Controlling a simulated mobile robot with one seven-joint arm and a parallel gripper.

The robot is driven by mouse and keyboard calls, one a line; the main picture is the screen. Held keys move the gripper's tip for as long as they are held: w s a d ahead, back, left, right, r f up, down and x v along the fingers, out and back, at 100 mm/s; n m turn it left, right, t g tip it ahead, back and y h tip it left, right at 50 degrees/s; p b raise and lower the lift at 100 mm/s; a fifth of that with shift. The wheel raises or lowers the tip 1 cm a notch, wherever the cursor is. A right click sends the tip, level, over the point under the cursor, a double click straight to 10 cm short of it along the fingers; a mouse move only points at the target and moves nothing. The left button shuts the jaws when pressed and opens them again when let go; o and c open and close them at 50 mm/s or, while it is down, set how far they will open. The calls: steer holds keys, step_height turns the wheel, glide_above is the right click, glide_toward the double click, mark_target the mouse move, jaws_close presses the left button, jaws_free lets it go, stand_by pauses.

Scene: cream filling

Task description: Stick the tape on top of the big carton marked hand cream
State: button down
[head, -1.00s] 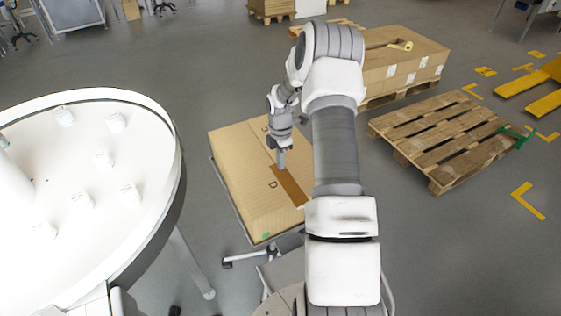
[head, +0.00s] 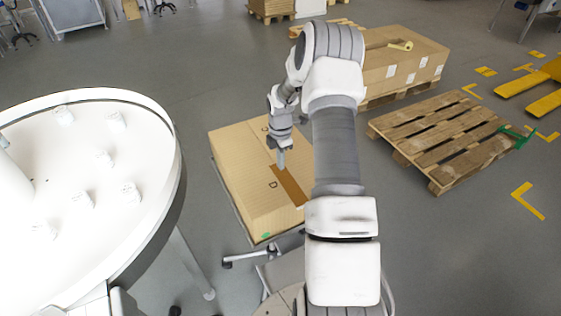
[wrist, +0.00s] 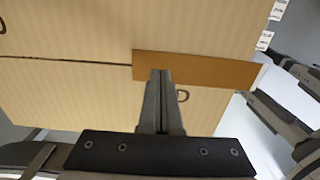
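The big carton (head: 236,160) lies on the floor left of my arm, its top facing up; no hand cream wording is readable. A brown strip of tape (head: 291,187) lies along the seam of its top, towards the near right edge. The tape also shows in the wrist view (wrist: 205,69), flat-looking, its right end at the carton's edge. My gripper (head: 281,166) points down at the tape's far end. In the wrist view its fingers (wrist: 160,74) are together and overlap the tape near its left end. I cannot tell whether they pinch it or only touch it.
A round white table (head: 140,215) with several small white pieces stands at the left. An empty wooden pallet (head: 440,140) lies to the right. Another carton (head: 420,62) on a pallet stands behind, with a yellowish roll (head: 405,46) on top. Grey floor is clear between them.

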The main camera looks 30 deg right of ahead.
steer(key=shift+f+b, duration=0.65)
steer(key=shift+f, duration=0.25)
steer(key=shift+r, duration=0.15)
stand_by(0.5)
steer(key=shift+r+p, duration=1.8)
steer(key=shift+r, duration=1.15)
